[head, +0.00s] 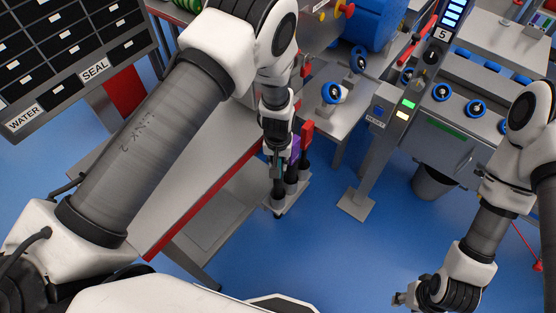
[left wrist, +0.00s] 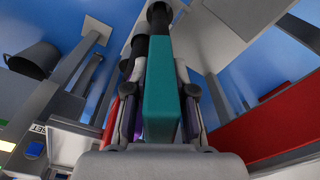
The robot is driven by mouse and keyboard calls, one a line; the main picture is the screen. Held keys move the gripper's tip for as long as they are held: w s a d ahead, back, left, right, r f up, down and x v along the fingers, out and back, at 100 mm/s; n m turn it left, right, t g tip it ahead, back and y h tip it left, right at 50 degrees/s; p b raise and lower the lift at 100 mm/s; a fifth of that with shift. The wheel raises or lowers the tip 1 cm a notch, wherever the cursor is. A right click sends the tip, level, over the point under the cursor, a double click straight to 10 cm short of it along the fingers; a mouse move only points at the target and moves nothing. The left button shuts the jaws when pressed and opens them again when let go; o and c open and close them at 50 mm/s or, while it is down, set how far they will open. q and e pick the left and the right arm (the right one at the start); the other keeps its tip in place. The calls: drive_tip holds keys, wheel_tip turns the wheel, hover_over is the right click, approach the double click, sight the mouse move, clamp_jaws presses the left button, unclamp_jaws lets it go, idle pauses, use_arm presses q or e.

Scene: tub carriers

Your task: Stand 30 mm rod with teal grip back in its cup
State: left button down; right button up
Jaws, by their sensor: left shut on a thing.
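The rod with the teal grip (left wrist: 161,95) is between the fingers of my left gripper (head: 276,164), which is shut on the grip. The rod points down, away from the wrist. Its dark lower end lines up with a black cup (left wrist: 158,12) at the top of the left wrist view; I cannot tell whether the tip is inside. In the head view this is the nearest cup (head: 278,202) of a small rack. Purple (head: 295,147) and red (head: 307,131) grips stand in the cups behind. My right gripper (head: 405,298) is low at the right, its fingers unclear.
A bench with a red edge (head: 190,205) lies left of the rack. A grey post with lit buttons (head: 404,105) and a machine with blue knobs (head: 455,130) stand to the right. A dark bin (head: 433,182) is on the floor. Blue floor is open in front.

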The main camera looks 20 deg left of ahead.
use_arm(q)
drive_tip(key=shift+f, duration=0.15)
drive_tip(key=c, duration=0.9)
unclamp_jaws()
drive_tip(key=r, duration=1.2)
drive_tip(key=shift+s+d, duration=0.1)
drive_tip(key=shift+s, duration=0.25)
drive_tip(key=shift+f, duration=0.1)
